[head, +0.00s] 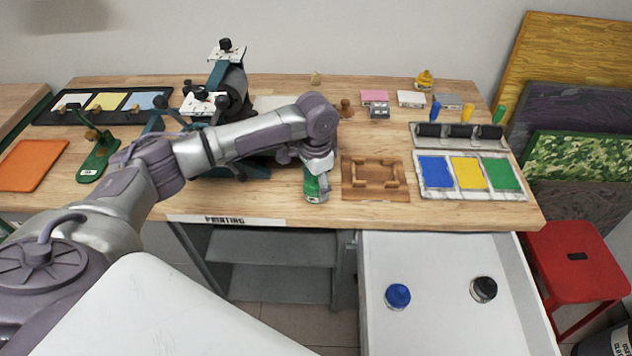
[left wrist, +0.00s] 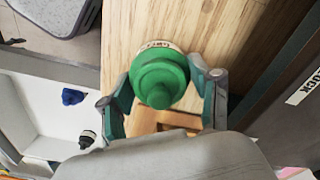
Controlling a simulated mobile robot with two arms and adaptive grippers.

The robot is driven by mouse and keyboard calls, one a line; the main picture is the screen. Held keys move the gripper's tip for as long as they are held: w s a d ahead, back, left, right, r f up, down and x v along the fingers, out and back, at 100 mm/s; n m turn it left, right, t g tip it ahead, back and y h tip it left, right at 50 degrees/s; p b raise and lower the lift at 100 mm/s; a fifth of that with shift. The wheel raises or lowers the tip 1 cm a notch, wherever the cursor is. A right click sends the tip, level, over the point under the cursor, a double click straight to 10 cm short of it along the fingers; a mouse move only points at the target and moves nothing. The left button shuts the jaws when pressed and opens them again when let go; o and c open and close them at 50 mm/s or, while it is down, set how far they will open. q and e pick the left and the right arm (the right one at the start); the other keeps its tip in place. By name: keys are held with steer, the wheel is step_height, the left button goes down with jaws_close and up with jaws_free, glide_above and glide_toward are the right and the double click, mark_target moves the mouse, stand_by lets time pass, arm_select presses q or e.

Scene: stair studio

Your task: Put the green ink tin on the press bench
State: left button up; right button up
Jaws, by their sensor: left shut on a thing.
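The green ink tin (head: 313,191) is at the front part of the wooden press bench (head: 290,205), left of the wooden frame. My left gripper (head: 318,172) comes down over it and is shut on it. In the left wrist view the tin's round green top (left wrist: 160,80) sits between the two fingers of my left gripper (left wrist: 163,92), with bench wood around it. I cannot tell whether the tin's base touches the bench. My right gripper is not in view.
A wooden frame (head: 375,198) lies right of the tin. A colour tray (head: 467,191) is farther right. The press (head: 232,88) stands behind my left arm. Below, an open white drawer (head: 435,325) holds a blue tin (head: 397,296) and a black tin (head: 483,289).

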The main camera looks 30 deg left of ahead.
arm_select(q)
steer(key=o, duration=1.4)
steer(key=shift+f, duration=0.1)
steer(key=shift+o, duration=0.3)
step_height(320, 180, up, 11)
steer(key=shift+f+b, duration=0.1)
steer(key=shift+b, duration=0.65)
steer(key=shift+r, duration=0.75)
